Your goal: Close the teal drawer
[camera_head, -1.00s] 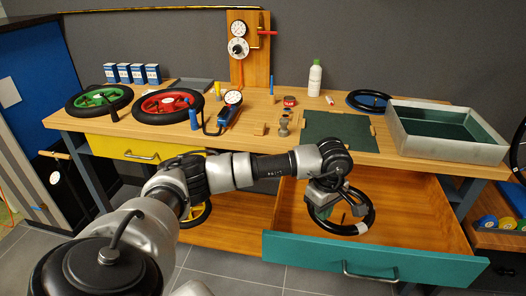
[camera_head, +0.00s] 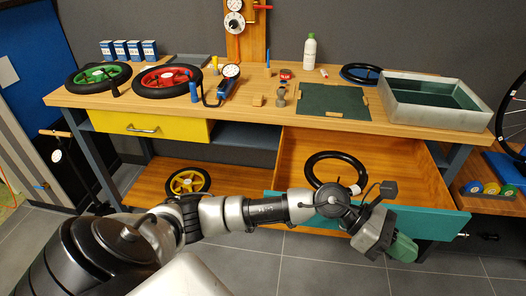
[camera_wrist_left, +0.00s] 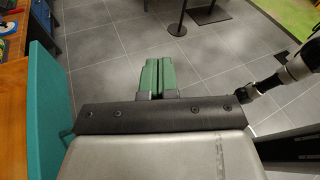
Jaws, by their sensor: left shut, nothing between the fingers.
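The teal drawer (camera_head: 440,226) under the workbench is pulled well out, showing its wooden inside. A black ring-shaped tyre (camera_head: 318,160) lies in it. My left forearm and wrist cross in front of the drawer front and hide its handle. My left gripper (camera_head: 403,248), with green fingers, is in front of the drawer front, on the room side, pointing down to the right. In the left wrist view its green fingers (camera_wrist_left: 163,74) are together and empty over the floor. The teal front (camera_wrist_left: 42,110) stands at the left there, apart from the fingers. My right gripper is not seen.
The workbench (camera_head: 240,112) carries wheels, a dark green mat (camera_head: 333,100) and a metal tray (camera_head: 395,110). A closed yellow drawer (camera_head: 150,128) is at left. A yellow wheel (camera_head: 188,181) lies on the lower shelf. Grey floor in front is clear.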

